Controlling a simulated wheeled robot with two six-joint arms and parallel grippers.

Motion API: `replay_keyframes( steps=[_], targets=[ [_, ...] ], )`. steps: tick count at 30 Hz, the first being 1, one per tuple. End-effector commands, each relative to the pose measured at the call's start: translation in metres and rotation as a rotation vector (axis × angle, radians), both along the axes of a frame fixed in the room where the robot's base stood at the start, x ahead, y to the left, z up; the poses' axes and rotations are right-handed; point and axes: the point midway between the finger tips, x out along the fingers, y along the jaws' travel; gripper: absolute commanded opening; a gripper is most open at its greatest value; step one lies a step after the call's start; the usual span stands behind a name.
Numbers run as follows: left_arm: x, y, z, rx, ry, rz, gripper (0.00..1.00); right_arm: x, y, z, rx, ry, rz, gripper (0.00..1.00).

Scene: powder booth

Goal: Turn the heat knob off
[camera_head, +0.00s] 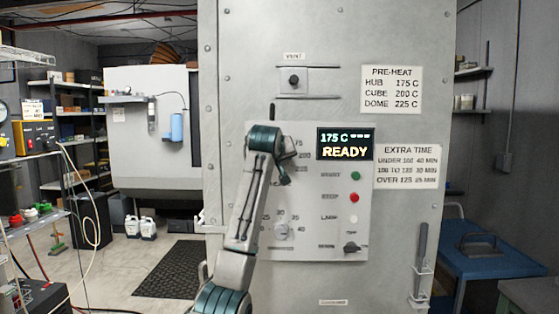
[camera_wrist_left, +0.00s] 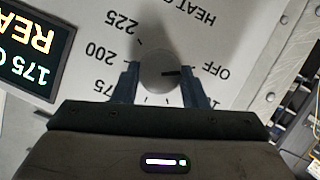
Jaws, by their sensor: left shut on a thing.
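The heat knob (camera_wrist_left: 152,62) is a round grey dial on the oven's control panel, in the left wrist view, where the panel appears turned over. Its dark pointer mark points right, toward the printed word OFF. The numbers 200 and 225 are on its other side. My left gripper (camera_wrist_left: 159,70) has one finger on each side of the knob and is shut on it. In the head view my left arm stands in front of the panel (camera_head: 310,215) and hides the heat knob. My right gripper is not in view.
The display (camera_head: 345,144) reads 175 C and READY. A green button (camera_head: 355,175), a red button (camera_head: 354,198), a timer dial (camera_head: 282,232) and a dark switch (camera_head: 351,247) share the panel. A blue table (camera_head: 495,262) stands at the right.

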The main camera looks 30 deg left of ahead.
Motion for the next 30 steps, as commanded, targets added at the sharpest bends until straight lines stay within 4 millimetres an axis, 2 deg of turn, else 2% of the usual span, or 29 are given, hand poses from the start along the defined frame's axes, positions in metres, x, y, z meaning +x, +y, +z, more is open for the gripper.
replay_keyframes(
  steps=[3, 4, 6, 7, 15, 19, 30],
  targets=[
    [0.000, 0.000, 0.000, 0.000, 0.000, 0.000, 0.16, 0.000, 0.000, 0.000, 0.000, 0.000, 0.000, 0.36],
    [0.000, 0.000, 0.000, 0.000, 0.000, 0.000, 0.45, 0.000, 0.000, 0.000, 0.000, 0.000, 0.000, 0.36],
    [0.000, 0.000, 0.000, 0.000, 0.000, 0.000, 0.59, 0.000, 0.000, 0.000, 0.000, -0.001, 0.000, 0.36],
    [0.000, 0.000, 0.000, 0.000, 0.000, 0.000, 0.61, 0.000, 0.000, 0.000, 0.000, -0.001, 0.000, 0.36],
    [-0.001, 0.000, 0.000, 0.001, 0.000, 0.000, 0.61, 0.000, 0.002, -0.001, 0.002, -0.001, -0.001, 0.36],
    [-0.009, -0.004, 0.003, 0.001, -0.003, 0.000, 0.61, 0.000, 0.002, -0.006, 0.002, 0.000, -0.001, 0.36],
    [-0.070, -0.030, 0.027, 0.002, -0.004, 0.000, 0.61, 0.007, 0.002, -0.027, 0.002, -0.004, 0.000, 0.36]
  ],
)
